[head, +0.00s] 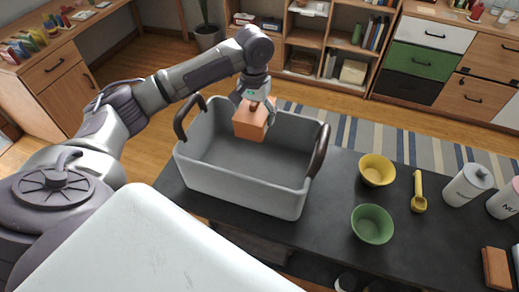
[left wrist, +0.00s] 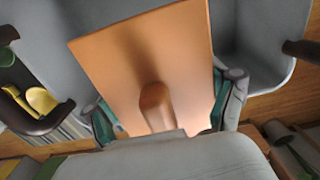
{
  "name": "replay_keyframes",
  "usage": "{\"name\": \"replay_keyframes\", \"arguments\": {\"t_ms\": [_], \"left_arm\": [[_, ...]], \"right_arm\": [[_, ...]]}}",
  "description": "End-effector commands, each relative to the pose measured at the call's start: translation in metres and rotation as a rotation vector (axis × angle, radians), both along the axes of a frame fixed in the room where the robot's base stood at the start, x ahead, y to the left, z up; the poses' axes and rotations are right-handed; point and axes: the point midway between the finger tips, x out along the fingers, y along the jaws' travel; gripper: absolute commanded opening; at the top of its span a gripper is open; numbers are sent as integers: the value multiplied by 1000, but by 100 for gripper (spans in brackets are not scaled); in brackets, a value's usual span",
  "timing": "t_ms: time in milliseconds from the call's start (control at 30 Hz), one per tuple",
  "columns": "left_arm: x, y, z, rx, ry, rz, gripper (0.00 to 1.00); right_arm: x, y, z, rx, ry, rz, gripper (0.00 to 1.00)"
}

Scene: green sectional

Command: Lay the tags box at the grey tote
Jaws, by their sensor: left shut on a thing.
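The tags box is an orange-brown block (head: 250,122) with a small knob on top. My left gripper (head: 255,101) is shut on it and holds it over the far part of the grey tote (head: 245,190). In the left wrist view the box (left wrist: 150,55) fills the middle, with the left gripper's fingers (left wrist: 162,112) on both sides. The tote (left wrist: 50,40) shows behind it. The tote stands on the dark table, has dark handles at both ends, and its visible floor is empty. Whether the box touches the tote is unclear. My right gripper is not in view.
A yellow bowl (head: 376,170), a green bowl (head: 372,224), a yellow scoop (head: 419,192) and white canisters (head: 467,184) stand right of the tote on the dark table (head: 325,235). A brown box (head: 496,268) lies at the right corner. Bare tabletop lies between tote and bowls.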

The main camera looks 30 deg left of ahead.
Motion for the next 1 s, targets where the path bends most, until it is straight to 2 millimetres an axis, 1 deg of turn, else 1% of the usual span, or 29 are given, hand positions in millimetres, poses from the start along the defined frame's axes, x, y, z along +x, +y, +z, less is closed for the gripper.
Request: {"name": "replay_keyframes", "arguments": {"t_ms": [100, 267, 333, 500, 533, 600, 733, 900, 1000], "left_arm": [[0, 0, -14, 1, 1, 0, 51], [0, 0, -27, 1, 1, 0, 51], [0, 0, -38, 1, 1, 0, 51], [0, 0, -55, 0, 0, 0, 51], [0, 0, -62, 0, 0, 0, 51], [0, 0, -68, 0, 0, 0, 51], [0, 0, -77, 1, 2, 1, 51], [-1, 0, -104, 1, 3, 1, 51], [0, 0, -116, 1, 1, 2, 51]], "right_arm": [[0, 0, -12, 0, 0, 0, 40], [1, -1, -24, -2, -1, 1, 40], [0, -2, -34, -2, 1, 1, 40], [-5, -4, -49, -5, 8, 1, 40], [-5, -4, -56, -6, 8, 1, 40], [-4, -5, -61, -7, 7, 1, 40], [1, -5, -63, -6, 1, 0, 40], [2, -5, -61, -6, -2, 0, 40], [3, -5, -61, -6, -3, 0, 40]]}}
